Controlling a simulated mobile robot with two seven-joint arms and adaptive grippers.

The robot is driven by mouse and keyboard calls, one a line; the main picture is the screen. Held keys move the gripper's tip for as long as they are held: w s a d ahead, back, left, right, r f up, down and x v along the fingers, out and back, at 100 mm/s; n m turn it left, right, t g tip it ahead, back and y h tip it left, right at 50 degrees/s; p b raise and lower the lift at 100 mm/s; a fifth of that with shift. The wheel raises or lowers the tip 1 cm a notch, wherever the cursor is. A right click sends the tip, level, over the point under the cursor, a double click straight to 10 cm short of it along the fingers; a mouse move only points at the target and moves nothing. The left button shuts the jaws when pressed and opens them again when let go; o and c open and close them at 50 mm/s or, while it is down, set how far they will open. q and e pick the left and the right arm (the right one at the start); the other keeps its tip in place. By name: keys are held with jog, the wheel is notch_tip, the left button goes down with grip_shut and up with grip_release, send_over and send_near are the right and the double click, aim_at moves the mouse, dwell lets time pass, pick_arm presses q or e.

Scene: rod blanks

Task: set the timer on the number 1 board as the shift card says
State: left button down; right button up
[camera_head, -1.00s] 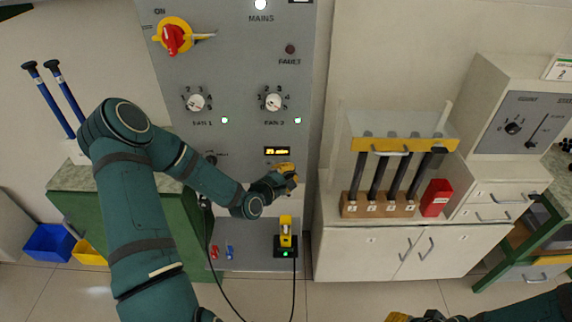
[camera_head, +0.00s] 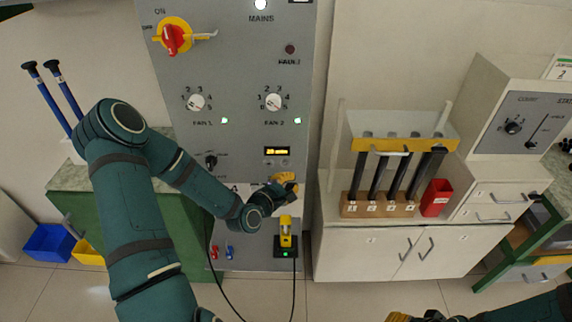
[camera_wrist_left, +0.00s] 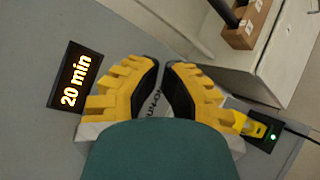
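The grey board (camera_head: 240,60) fills the middle of the head view. Its timer display (camera_head: 277,151) is lit; in the left wrist view the display (camera_wrist_left: 75,80) reads "20 min". Two small marks, perhaps buttons, sit just under it. My left gripper (camera_head: 290,180) is just below the display, in front of the board. In the left wrist view its fingertips (camera_wrist_left: 163,65) are almost together with nothing held; contact with the board cannot be told. My right gripper (camera_head: 412,317) is cut off at the bottom edge. A white card (camera_head: 561,68) at top right is too small to read.
The board also has a red switch (camera_head: 174,39), two fan knobs, a small black knob (camera_head: 211,161) and a yellow plug-like piece (camera_head: 286,226) with a green light below my left gripper. A rack (camera_head: 405,146) with dark rods stands on the white cabinet to the right.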

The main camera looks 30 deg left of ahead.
pick_arm(q)
jog(key=shift+s+d, duration=0.35)
jog(key=shift+s, duration=0.25)
jog(key=shift+s+d, duration=0.35)
jog(key=shift+s, duration=0.2)
pick_arm(e)
jog(key=shift+f, duration=0.1)
dwell(1.1)
